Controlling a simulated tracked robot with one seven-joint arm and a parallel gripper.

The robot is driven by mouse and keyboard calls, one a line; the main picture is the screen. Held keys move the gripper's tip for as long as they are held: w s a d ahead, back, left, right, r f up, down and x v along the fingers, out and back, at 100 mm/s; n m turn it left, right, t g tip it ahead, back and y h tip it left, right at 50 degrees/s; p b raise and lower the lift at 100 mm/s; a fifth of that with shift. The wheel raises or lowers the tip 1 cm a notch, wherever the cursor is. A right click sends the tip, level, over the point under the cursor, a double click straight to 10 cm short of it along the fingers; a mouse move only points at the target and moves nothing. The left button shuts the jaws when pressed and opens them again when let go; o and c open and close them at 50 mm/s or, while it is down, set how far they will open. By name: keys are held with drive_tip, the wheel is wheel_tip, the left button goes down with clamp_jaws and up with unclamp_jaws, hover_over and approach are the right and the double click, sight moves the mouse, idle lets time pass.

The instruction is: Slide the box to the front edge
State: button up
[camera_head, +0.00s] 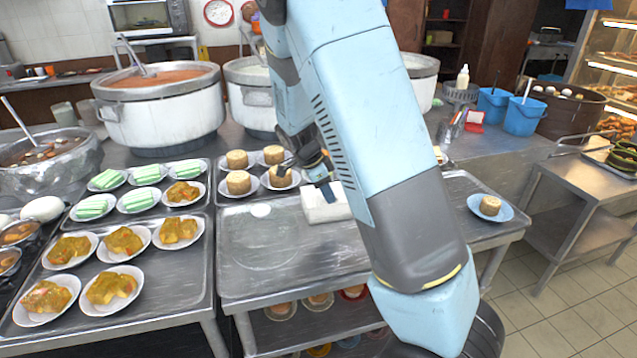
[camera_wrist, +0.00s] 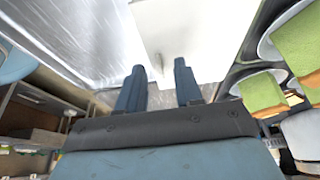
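The white box (camera_head: 324,204) sits on the steel tray-table at the centre, partly hidden behind my arm. It also shows as a pale block in the wrist view (camera_wrist: 195,35), just beyond my fingertips. My gripper (camera_wrist: 159,64) has two blue fingers standing apart, with nothing seen gripped between them. In the head view the gripper (camera_head: 326,190) is at the box's upper left side, mostly hidden by my arm. I cannot tell whether the fingers touch the box. The front edge of the steel table (camera_head: 290,292) is nearest me, with bare metal between it and the box.
Plates of round tan cakes (camera_head: 238,182) stand behind and left of the box. Trays of green cakes (camera_head: 139,200) and orange-topped food (camera_head: 111,288) fill the left. A blue plate with a cake (camera_head: 490,207) is at the right. Large stockpots (camera_head: 165,115) stand behind.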

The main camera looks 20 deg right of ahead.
drive_tip(key=shift+d+f, duration=0.2)
drive_tip(key=shift+f, duration=0.15)
drive_tip(key=shift+c, duration=0.5)
clamp_jaws()
